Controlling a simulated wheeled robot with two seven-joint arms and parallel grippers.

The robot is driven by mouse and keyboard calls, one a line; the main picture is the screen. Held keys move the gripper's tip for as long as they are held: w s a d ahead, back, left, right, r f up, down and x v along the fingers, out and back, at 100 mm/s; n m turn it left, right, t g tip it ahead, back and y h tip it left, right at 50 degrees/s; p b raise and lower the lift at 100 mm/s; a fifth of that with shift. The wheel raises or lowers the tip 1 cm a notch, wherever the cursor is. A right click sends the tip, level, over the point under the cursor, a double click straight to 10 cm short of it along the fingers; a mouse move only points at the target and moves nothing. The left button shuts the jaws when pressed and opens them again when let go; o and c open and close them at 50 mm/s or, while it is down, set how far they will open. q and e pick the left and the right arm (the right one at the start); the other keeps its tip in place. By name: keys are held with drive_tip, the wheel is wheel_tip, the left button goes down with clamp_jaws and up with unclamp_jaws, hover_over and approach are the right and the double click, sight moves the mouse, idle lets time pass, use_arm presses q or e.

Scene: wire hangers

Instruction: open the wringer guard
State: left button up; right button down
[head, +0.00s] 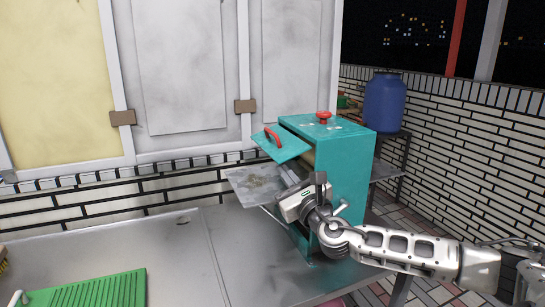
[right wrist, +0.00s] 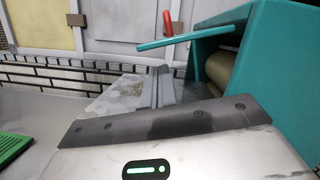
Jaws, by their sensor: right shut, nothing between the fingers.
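The teal wringer (head: 342,165) stands at the right end of the metal counter, with a red knob (head: 323,117) on top. Its teal guard (head: 281,146) juts out from the upper front, tilted, with a red handle (head: 272,136) on it. In the right wrist view the guard (right wrist: 195,42) is seen nearly edge-on, its red handle (right wrist: 168,22) above. A roller (right wrist: 219,66) shows in the opening beneath it. My right gripper (head: 287,176) is shut and empty, below the guard and apart from the handle; its fingers (right wrist: 160,86) also show in the right wrist view. My left gripper is out of view.
A grey metal tray (head: 245,184) sticks out in front of the wringer, close to my right gripper. A green ribbed board (head: 95,292) lies at the front left. A blue barrel (head: 384,102) stands behind right. The middle of the counter (head: 150,245) is clear.

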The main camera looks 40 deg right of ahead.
sight(263, 145)
drive_tip(key=x, duration=0.7)
drive_tip(key=shift+f+p, duration=0.1)
drive_tip(key=shift+p, duration=0.2)
drive_tip(key=shift+a+r+m, duration=0.15)
drive_tip(key=shift+r+m, duration=0.1)
drive_tip(key=shift+m, duration=0.25)
drive_tip(key=shift+r, duration=0.1)
